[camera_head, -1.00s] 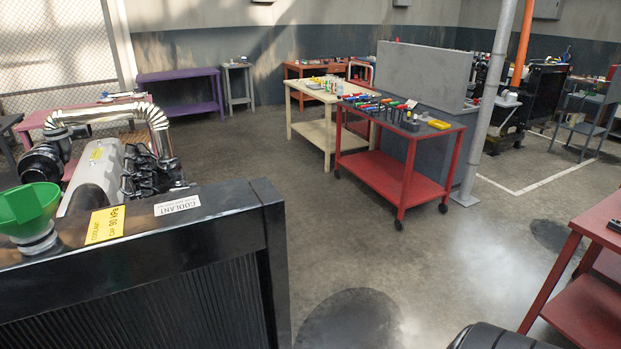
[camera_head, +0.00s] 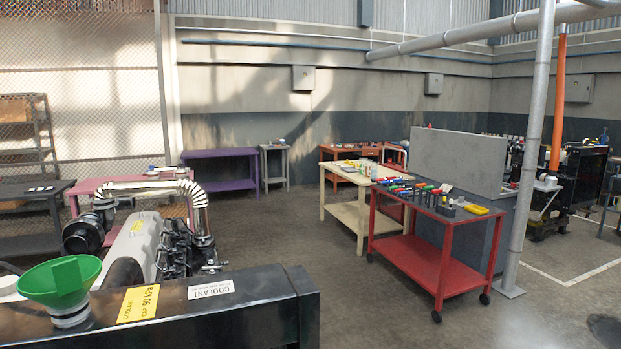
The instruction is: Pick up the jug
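I cannot make out a jug for certain in the head view. A green funnel (camera_head: 60,282) sits in the filler neck on top of the black radiator (camera_head: 200,312) at the lower left. The radiator carries a yellow coolant label (camera_head: 138,304) and a white coolant label (camera_head: 211,289). Neither of my grippers is in view.
A red cart (camera_head: 440,262) with tools stands right of centre, beside a cream table (camera_head: 352,215) and a grey pole (camera_head: 533,150). A purple bench (camera_head: 222,183) stands at the back. A diesel engine (camera_head: 150,245) lies behind the radiator. The middle floor is open.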

